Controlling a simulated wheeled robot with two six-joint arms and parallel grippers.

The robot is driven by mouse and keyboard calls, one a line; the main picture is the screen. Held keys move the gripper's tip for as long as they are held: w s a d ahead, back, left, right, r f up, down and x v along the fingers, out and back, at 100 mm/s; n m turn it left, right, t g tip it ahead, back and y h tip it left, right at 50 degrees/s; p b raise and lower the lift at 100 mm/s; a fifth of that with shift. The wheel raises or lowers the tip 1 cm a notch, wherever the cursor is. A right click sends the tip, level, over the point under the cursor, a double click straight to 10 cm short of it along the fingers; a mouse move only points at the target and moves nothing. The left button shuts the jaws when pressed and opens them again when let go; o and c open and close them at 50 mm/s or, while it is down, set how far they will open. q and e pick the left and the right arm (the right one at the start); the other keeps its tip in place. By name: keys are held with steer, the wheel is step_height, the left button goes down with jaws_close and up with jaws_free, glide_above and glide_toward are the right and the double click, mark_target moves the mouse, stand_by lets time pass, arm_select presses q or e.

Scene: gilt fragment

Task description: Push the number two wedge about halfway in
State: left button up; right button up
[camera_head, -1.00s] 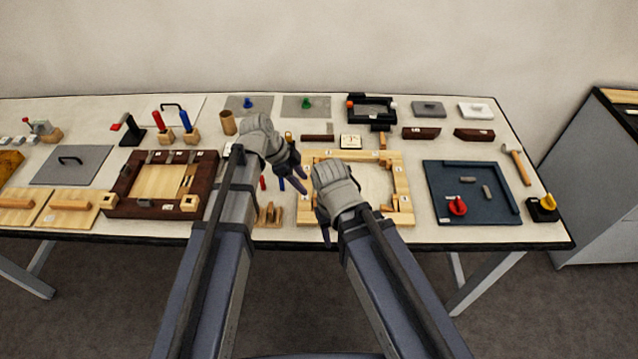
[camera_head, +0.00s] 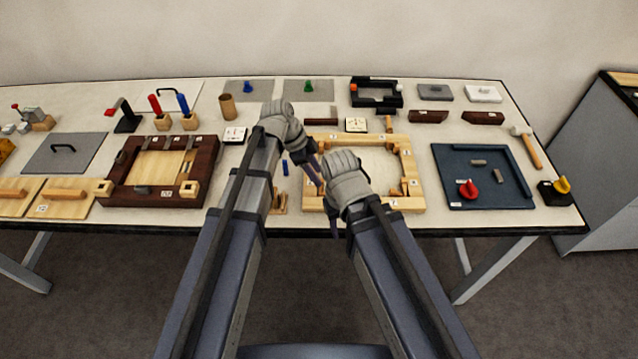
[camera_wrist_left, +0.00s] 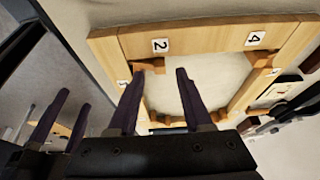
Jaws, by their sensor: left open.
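The light wood frame (camera_head: 413,165) lies on the table in the head view, and in the left wrist view (camera_wrist_left: 205,38) it shows number labels. The label 2 (camera_wrist_left: 160,46) is on its rim, with a small orange-brown wedge (camera_wrist_left: 150,66) just inside the rim beside it. My left gripper (camera_wrist_left: 160,73) is open, its dark purple fingers apart; one fingertip overlaps the wedge's near side in the picture. Contact cannot be told. In the head view the left gripper (camera_head: 317,170) is over the frame's left edge. My right gripper (camera_wrist_left: 73,98) has its fingers apart, beside the left one.
A dark brown frame (camera_head: 212,160) lies to the left, and a blue-grey tray (camera_head: 455,165) with a red knob (camera_head: 467,189) to the right. A small blue peg (camera_head: 285,168) stands close to my left arm.

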arm_select(q)
steer(key=b+x, duration=0.1)
steer(key=x, duration=0.1)
steer(key=shift+d+f, duration=0.1)
steer(key=shift+f, duration=0.2)
arm_select(e)
step_height(320, 180, down, 2)
steer(key=shift+f, duration=0.25)
arm_select(q)
steer(key=shift+r, duration=0.1)
jaws_close()
stand_by(0.8)
